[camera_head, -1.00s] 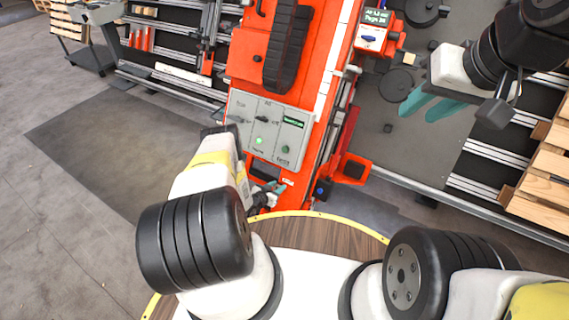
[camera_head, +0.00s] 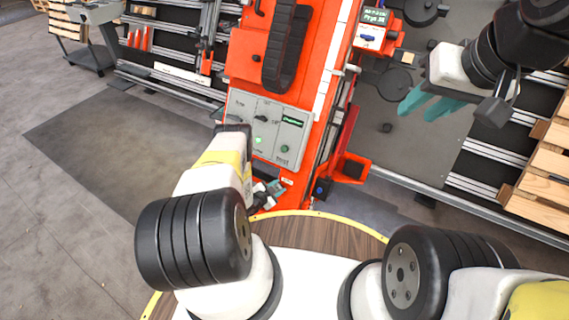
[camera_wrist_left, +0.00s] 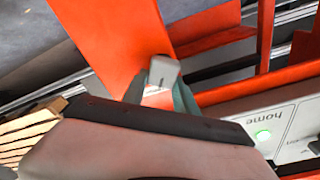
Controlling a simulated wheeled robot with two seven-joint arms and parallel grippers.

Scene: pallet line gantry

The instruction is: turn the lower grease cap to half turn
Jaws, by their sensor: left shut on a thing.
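The grey control panel (camera_head: 266,128) with knobs and a lit green button sits just above my left gripper. It also shows in the left wrist view (camera_wrist_left: 295,118). An orange bracket (camera_head: 350,168) juts out to the right. Wooden pallets (camera_head: 545,165) stand at the far right.

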